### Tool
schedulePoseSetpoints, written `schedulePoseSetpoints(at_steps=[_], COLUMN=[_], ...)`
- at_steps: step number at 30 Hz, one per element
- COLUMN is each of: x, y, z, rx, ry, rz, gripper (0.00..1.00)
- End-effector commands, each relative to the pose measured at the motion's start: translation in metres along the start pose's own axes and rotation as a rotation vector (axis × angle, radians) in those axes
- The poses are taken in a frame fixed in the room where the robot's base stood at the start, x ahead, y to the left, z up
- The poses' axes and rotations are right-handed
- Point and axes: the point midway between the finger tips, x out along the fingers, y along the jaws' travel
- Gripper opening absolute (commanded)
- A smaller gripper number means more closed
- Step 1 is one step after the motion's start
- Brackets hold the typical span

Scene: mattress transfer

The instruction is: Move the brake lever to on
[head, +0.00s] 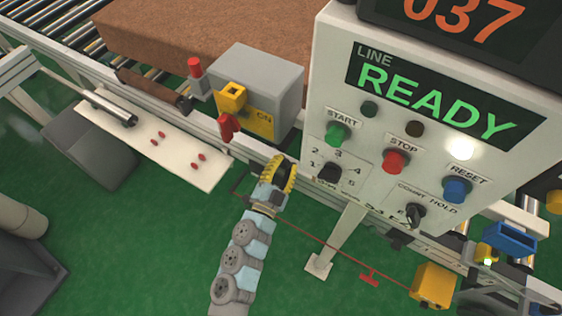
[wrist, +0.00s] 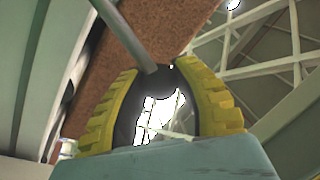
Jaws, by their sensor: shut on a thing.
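My gripper (head: 283,172), with ribbed yellow fingers, is below the grey box and beside the lower left edge of the control panel. In the wrist view its fingertips (wrist: 156,70) are closed around the end of a grey rod (wrist: 128,35), which I take to be the brake lever. The rod runs up and left from the fingertips. The grip hides its end. In the head view the held part is hidden behind the fingers. The grey box (head: 258,75) carries a yellow plate (head: 262,123) reading ON. A red handle (head: 229,127) hangs at its lower left.
The control panel (head: 330,100), with buttons and a READY display, stands close right of my gripper. A brown mattress (head: 200,30) lies on the conveyor behind. A white shelf (head: 185,160) is at left. A red cord (head: 330,247) runs low to a yellow box (head: 434,284).

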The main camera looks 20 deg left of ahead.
Motion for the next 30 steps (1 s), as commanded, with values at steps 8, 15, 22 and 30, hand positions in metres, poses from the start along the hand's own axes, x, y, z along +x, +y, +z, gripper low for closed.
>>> schedulePoseSetpoints(at_steps=[8, 15, 22, 30], x=[0.0, 0.0, -0.013, -0.052], y=[0.001, 0.001, 0.001, 0.001], z=[0.0, 0.0, 0.002, 0.001], rx=[-0.001, -0.001, -0.001, -0.003], ry=[0.001, 0.0, -0.003, -0.001], rz=[0.002, 0.001, 0.001, 0.001], gripper=[0.62, 0.62, 0.62, 0.62])
